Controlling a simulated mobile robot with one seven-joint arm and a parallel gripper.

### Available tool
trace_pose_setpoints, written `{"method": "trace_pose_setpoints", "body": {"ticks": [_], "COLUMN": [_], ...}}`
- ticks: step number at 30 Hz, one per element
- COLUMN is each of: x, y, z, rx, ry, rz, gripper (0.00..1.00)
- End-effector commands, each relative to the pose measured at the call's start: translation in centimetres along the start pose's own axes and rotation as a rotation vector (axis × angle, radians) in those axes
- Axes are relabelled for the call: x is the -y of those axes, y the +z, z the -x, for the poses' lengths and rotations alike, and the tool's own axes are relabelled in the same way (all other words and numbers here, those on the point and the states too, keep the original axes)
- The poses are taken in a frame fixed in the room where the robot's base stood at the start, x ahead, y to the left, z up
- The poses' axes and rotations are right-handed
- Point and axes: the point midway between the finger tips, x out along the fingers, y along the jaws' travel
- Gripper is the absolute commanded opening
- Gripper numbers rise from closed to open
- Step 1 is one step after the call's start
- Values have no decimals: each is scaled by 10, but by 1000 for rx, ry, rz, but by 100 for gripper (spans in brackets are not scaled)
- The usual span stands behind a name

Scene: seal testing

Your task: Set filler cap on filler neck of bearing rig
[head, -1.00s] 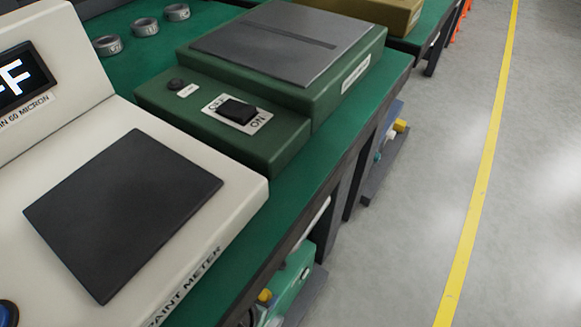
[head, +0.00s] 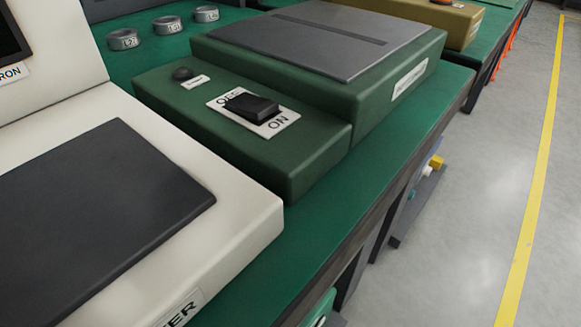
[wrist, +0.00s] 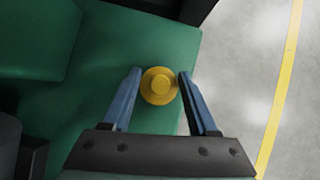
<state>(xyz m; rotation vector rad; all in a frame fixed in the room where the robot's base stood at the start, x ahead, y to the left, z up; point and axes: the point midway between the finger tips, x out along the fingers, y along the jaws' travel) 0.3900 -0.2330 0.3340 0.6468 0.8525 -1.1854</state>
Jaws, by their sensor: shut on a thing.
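A round yellow cap (wrist: 159,85), which looks like the filler cap, sits between the two blue fingers of my gripper (wrist: 160,80) in the wrist view. The fingers are shut on it, one at each side. The cap is seen from above, with a raised round middle and a wider rim. Green bench top shows behind it; its height above the bench cannot be told. My gripper is not visible in the head view. I cannot make out the bearing rig or its filler neck in either view.
A cream paint meter (head: 225,235) and a green switch box (head: 320,160) stand on the green bench (head: 400,165). Several grey rings (head: 168,25) lie behind. An olive box (head: 455,22) is farther off. Clear floor with a yellow line (head: 535,200) lies to the right.

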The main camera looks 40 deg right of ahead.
Motion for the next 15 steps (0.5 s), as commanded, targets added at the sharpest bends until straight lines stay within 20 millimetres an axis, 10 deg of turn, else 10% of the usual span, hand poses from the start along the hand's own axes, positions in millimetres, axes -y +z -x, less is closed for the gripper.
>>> {"method": "trace_pose_setpoints", "body": {"ticks": [15], "x": [3], "y": [-2], "z": [-12], "rx": [0], "ry": [0], "rz": [1], "gripper": [0]}}
